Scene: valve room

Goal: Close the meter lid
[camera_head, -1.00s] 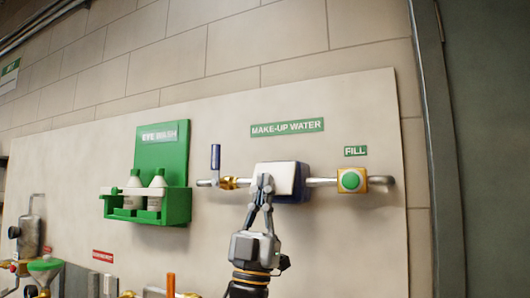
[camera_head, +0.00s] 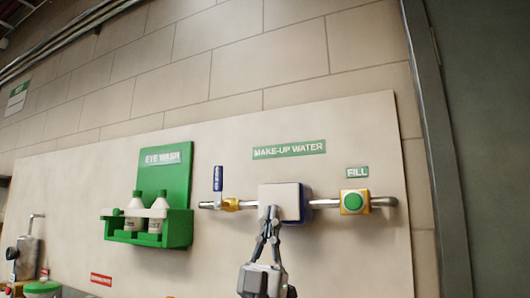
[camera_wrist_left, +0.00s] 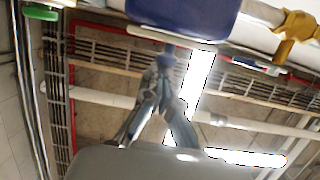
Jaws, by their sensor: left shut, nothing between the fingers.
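The meter is a box with a blue body (camera_head: 306,203) on the make-up water pipe. Its pale lid (camera_head: 280,198) faces outward and covers the front of the box; I cannot tell whether it is fully shut. In the left wrist view the blue body (camera_wrist_left: 185,10) is at the top edge. My left gripper (camera_head: 269,212) is shut and empty, with its fingertips at the lid's lower left edge; whether they touch it is unclear. The gripper also shows in the left wrist view (camera_wrist_left: 166,62), below the meter. My right gripper is not in view.
A blue-handled valve (camera_head: 218,180) is left of the meter, and a green FILL button (camera_head: 354,202) on a yellow housing is right of it. A green eye wash holder (camera_head: 178,226) with two bottles hangs farther left. The panel below the meter is bare.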

